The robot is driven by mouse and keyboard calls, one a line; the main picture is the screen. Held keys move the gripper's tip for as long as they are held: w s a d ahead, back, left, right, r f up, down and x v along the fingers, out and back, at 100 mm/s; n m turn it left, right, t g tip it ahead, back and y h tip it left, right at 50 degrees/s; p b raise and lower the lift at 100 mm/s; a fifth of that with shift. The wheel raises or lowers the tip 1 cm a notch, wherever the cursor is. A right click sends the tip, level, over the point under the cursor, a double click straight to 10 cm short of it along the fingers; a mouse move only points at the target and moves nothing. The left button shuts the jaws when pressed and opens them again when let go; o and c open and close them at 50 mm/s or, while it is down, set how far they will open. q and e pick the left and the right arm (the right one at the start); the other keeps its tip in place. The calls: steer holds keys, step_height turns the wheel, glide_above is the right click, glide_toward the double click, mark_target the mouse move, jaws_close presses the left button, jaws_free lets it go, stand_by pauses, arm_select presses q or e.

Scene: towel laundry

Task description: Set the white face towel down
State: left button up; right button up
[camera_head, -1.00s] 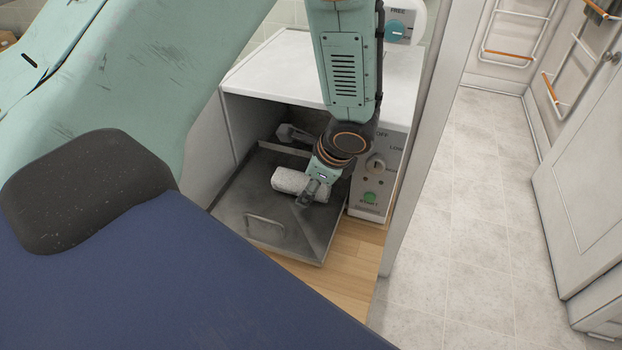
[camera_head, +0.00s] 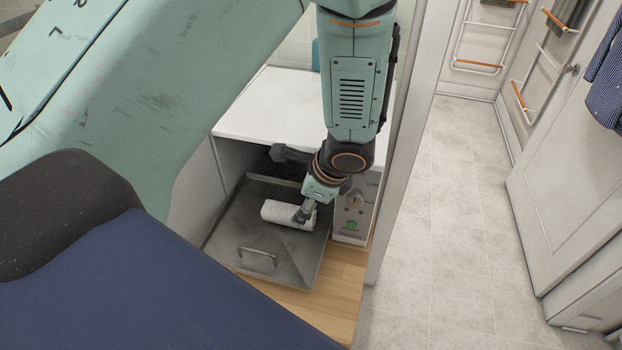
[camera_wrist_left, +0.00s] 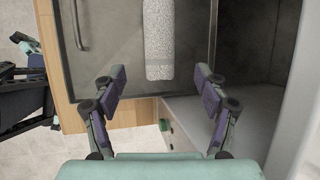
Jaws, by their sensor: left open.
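The white face towel (camera_head: 286,212) is rolled up and lies on the lowered grey metal door (camera_head: 240,225) of the white machine. My left gripper (camera_head: 312,203) is at the towel's right end in the head view, and one finger overlaps the towel there. In the left wrist view, the towel (camera_wrist_left: 159,40) lies ahead of my open left gripper (camera_wrist_left: 160,84). Its near end is between the fingertips, with clear gaps on both sides. The fingers are not closed on it.
The white machine (camera_head: 275,105) stands behind the door, with a control panel (camera_head: 355,205) at its right. The door has a metal handle (camera_head: 258,258). Wooden floor (camera_head: 322,290) borders the door. Open tiled floor (camera_head: 440,210) lies to the right, before a white door (camera_head: 570,170).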

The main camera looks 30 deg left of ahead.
arm_select(q)
steer(key=v, duration=0.3)
steer(key=shift+d+r, duration=0.2)
steer(key=shift+r, duration=0.15)
steer(key=shift+d+f, duration=0.1)
